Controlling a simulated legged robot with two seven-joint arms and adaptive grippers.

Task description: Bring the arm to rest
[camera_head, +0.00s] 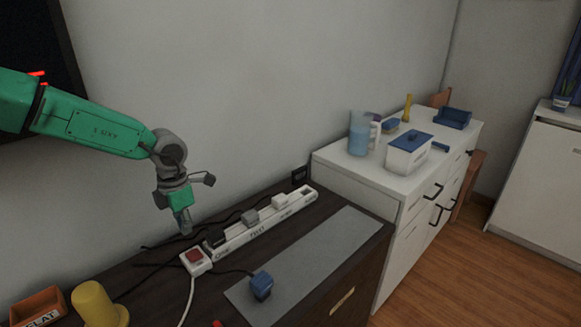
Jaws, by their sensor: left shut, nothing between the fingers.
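My left arm comes in from the left, green with grey joints. My left gripper (184,222) points down over the back of the dark cabinet top, just left of the white power strip (262,226). It is shut and empty. I cannot tell how far its fingertips are above the surface. My right gripper is out of view.
The strip holds several plugs and has a red switch (194,257). A blue plug (261,286) lies on a grey mat (318,253). An orange box (40,306) and yellow object (95,303) stand at left. A white cabinet (350,178) carries a jug (362,133) and containers.

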